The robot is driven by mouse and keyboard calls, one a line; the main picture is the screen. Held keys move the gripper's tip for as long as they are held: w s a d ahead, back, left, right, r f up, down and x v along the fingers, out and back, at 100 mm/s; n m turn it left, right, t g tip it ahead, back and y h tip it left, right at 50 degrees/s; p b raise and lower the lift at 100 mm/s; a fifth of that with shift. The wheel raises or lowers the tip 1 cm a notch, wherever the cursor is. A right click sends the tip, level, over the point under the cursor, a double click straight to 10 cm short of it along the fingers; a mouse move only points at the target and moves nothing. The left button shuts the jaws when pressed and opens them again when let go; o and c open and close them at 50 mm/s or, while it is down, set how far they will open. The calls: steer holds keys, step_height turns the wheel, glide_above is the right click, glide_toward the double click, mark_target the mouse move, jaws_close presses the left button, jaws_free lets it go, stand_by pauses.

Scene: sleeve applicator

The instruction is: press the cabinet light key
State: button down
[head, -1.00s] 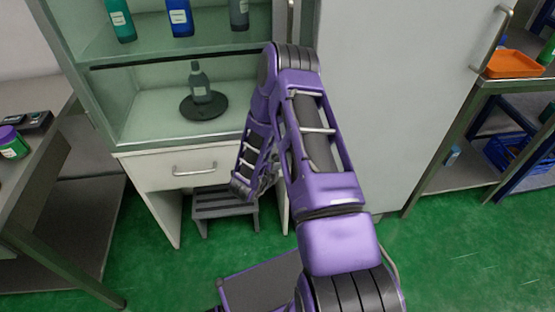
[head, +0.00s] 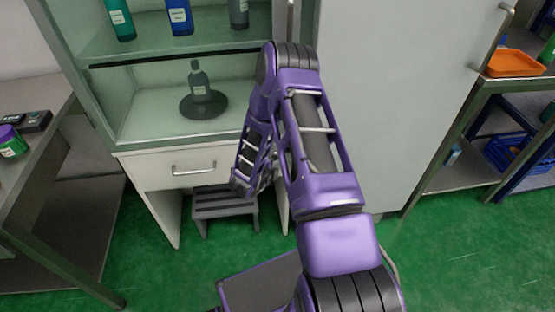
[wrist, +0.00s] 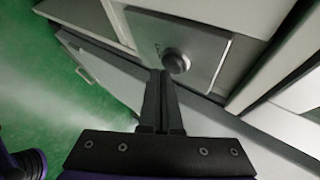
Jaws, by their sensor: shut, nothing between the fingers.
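In the wrist view a round dark grey knob-like key (wrist: 176,61) stands out from a grey plate (wrist: 200,50) on a pale cabinet front. I cannot tell for certain whether it is the cabinet light key. My gripper (wrist: 161,73) is shut and empty, its fingertips just beside the lower left of the key. I cannot tell whether they touch it. In the head view the glass-sided cabinet (head: 140,165) stands ahead, and my arm hides the key and most of my gripper.
A dark bottle (head: 199,84) stands on a round dark disc (head: 204,106) on the lower shelf. Below are a drawer handle (head: 194,168) and a grey step stool (head: 222,203). A large pale cabinet (head: 395,110) stands to the right.

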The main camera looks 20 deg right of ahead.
steer(key=shift+w+d, duration=0.1)
steer(key=shift+w, duration=0.3)
stand_by(0.5)
steer(key=shift+s, duration=0.15)
steer(key=shift+s+a, duration=0.25)
steer(key=shift+s, duration=0.4)
steer(key=shift+s+a+b, duration=0.1)
steer(key=shift+s+a, duration=0.15)
steer(key=shift+s, duration=0.55)
steer(key=shift+s+a+b, duration=0.1)
steer(key=shift+s+a, duration=0.1)
steer(key=shift+s, duration=0.65)
steer(key=shift+s+a+b, duration=0.1)
steer(key=shift+s+a, duration=0.15)
steer(key=shift+s, duration=0.55)
